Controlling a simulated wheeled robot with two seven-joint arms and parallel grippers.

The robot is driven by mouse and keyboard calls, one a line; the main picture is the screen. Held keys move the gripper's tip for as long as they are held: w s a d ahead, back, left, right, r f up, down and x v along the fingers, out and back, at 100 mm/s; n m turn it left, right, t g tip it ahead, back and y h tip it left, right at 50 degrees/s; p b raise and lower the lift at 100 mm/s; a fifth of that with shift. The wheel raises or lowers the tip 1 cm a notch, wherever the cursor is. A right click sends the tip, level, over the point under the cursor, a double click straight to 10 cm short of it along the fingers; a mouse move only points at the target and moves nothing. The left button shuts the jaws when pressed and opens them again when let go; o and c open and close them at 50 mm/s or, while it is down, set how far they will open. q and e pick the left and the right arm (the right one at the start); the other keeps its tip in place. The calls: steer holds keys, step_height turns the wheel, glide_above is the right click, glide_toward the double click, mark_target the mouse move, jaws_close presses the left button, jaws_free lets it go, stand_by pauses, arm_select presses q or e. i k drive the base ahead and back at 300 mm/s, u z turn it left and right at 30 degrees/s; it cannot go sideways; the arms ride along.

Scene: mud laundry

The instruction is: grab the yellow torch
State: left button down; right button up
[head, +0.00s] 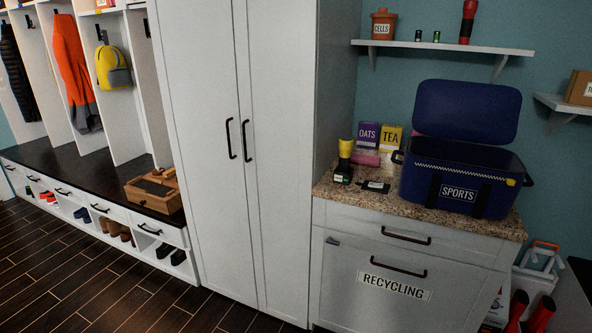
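The yellow torch (345,150) stands upright at the left end of the speckled countertop (335,198), left of the blue cooler. Its upper part is yellow, with a dark band. A small dark item (343,174) with a pale label is at its lower end; I cannot tell whether this is part of the torch. Neither of my grippers is in view.
A dark card-like item (376,185) lies right of the torch. An OATS box (367,136) and TEA box (391,138) stand behind. The open blue SPORTS cooler (420,185) fills the counter's right. A tall white cabinet (215,110) rises left. A red torch (467,22) stands on the shelf.

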mark_target(345, 143)
steer(key=u, duration=0.7)
steer(key=i, duration=0.8)
steer(key=u, duration=0.45)
